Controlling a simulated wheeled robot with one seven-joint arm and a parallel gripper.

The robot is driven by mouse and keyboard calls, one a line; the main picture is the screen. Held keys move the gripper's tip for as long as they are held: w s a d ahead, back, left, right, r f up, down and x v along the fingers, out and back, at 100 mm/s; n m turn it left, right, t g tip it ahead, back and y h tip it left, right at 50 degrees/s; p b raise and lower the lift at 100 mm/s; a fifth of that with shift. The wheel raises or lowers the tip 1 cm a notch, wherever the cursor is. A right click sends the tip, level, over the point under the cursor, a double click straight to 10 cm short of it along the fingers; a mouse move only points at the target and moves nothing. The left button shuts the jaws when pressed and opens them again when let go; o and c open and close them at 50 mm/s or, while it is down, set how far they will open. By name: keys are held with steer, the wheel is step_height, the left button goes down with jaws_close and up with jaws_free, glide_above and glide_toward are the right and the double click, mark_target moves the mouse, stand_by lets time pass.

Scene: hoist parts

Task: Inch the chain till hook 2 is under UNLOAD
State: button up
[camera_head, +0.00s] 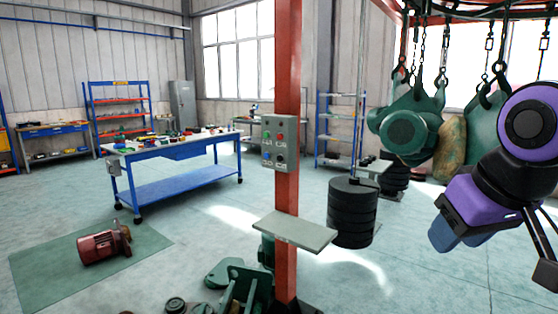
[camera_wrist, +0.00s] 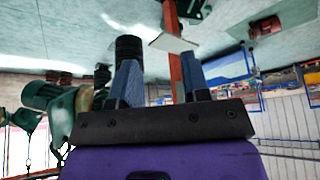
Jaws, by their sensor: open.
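The control box (camera_head: 280,142) with small red and green buttons is fixed to the red post (camera_head: 287,70). Overhead at the upper right, chains with hooks (camera_head: 441,78) hang from a dark rail (camera_head: 480,15). They carry a green motor-like part (camera_head: 404,132), a tan sack-like load (camera_head: 451,148) and another green load (camera_head: 484,128). I can read neither hook numbers nor an UNLOAD sign. My gripper (camera_head: 458,238) is at the right, in front of the loads and well apart from the box. In the wrist view my gripper (camera_wrist: 159,78) is open, with nothing between its fingers.
A small grey shelf (camera_head: 295,230) juts from the post below the box. Green parts (camera_head: 240,285) lie at the post's foot. A blue workbench (camera_head: 180,148) and a red motor (camera_head: 103,245) are at left. Floor between is clear.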

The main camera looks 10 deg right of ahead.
jaws_close()
stand_by(1.7)
